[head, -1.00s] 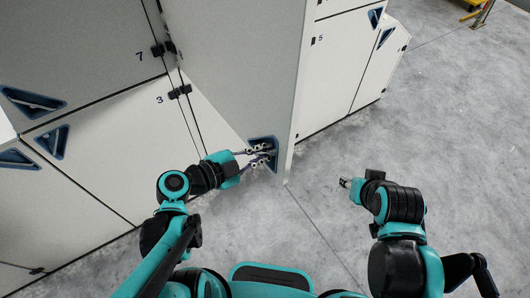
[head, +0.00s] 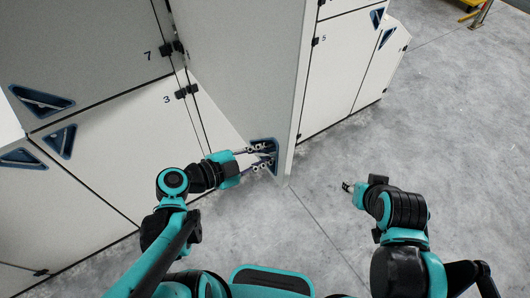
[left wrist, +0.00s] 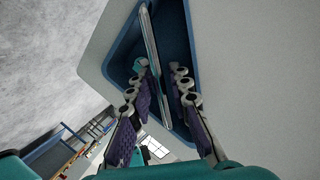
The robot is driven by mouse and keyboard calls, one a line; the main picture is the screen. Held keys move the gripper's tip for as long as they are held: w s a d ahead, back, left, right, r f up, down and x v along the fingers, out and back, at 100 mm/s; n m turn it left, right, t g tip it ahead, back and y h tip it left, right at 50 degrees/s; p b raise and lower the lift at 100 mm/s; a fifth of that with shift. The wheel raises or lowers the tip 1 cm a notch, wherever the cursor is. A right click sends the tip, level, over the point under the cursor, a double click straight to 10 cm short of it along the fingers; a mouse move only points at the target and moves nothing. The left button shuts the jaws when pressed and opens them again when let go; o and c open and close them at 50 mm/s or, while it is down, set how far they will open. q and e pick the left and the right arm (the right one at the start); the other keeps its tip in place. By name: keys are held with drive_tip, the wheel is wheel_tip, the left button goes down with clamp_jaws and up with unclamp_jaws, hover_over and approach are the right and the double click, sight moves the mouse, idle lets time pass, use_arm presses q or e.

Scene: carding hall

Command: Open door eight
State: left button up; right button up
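The swung-out door (head: 235,70) stands out from the cabinet front toward me, grey-white with a blue triangular recessed handle (head: 276,165) near its lower free corner. No number shows on its visible face. My left gripper (head: 263,156) is at that handle, its fingers reaching into the recess. In the left wrist view the fingers (left wrist: 160,85) lie on either side of a metal bar (left wrist: 152,40) in the blue recess, with a gap between bar and right finger. They look open around it. My right gripper (head: 347,187) hangs over bare floor, away from the cabinet; its fingers are too small to judge.
Closed doors marked 7 (head: 85,50) and 3 (head: 105,140) lie left of the swung-out door, with black hinges (head: 187,91) beside them. A door marked 5 (head: 335,60) is to the right. The grey floor (head: 440,150) at right is clear. Yellow equipment (head: 475,15) stands far right.

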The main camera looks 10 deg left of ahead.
use_arm(q)
drive_tip(key=v, duration=0.7)
drive_tip(key=shift+s, duration=0.2)
drive_tip(key=shift+a+r, duration=0.1)
drive_tip(key=shift+a, duration=0.1)
